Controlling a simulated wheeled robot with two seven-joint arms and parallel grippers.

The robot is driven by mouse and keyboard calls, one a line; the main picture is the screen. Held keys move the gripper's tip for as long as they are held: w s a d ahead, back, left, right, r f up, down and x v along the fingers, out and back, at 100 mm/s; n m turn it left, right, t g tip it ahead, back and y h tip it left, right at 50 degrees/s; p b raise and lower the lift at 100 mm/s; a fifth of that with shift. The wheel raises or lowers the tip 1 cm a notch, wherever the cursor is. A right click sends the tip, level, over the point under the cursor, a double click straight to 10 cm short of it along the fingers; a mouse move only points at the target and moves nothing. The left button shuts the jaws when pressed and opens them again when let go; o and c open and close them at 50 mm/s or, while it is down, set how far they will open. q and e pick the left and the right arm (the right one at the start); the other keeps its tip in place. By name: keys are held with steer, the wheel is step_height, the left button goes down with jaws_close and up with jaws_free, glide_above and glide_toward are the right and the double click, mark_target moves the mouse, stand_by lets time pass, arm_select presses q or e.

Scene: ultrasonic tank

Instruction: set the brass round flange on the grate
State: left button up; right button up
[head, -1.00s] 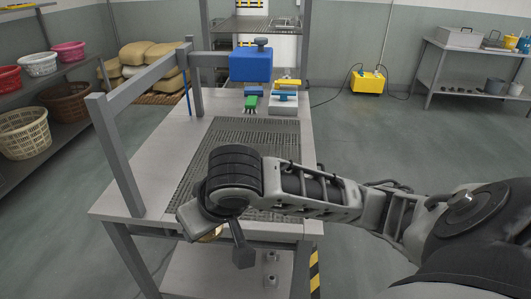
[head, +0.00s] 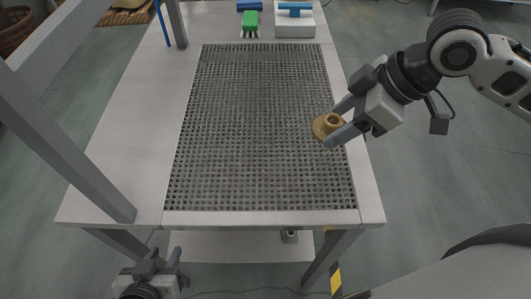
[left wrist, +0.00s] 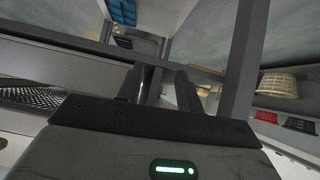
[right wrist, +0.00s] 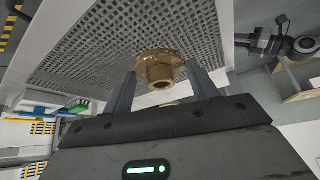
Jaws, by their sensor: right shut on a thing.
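The brass round flange (head: 328,126) is between the fingertips of my right gripper (head: 341,124), which is shut on it. It also shows in the right wrist view (right wrist: 158,70), its hub toward the camera. In the head view it appears over the right edge of the grate (head: 250,120), a dark perforated panel in the bench top. Whether the flange touches the grate I cannot tell. My left gripper (head: 160,260) is low in front of the bench's left leg. Its fingers stand apart and empty in the left wrist view (left wrist: 160,88).
The bench top (head: 120,160) has a pale rim around the grate, and the grate is bare. A grey frame post (head: 60,115) rises at the left. At the back are a green brush (head: 250,20) and a white box with a blue handle (head: 295,22).

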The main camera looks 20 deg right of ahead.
steer(key=n, duration=0.1)
steer(key=s+r+n+g+b, duration=0.1)
steer(key=n, duration=0.1)
steer(key=shift+d+r+y, duration=0.1)
steer(key=shift+d+y, duration=0.1)
steer(key=shift+y, duration=0.2)
steer(key=shift+s+a+r+n+g, duration=0.1)
steer(key=shift+s+r+n+g, duration=0.05)
steer(key=shift+r+n+g, duration=0.2)
steer(key=shift+a, duration=0.2)
steer(key=w+a+f, duration=0.4)
steer(key=w+a+f+p, duration=0.1)
steer(key=w+a+f, duration=0.3)
steer(key=a, duration=0.1)
steer(key=shift+w+f, duration=0.1)
steer(key=shift+w, duration=0.1)
steer(key=shift+w+a+f, duration=0.35)
steer(key=shift+a+f, duration=0.05)
steer(key=shift+f, duration=1.9)
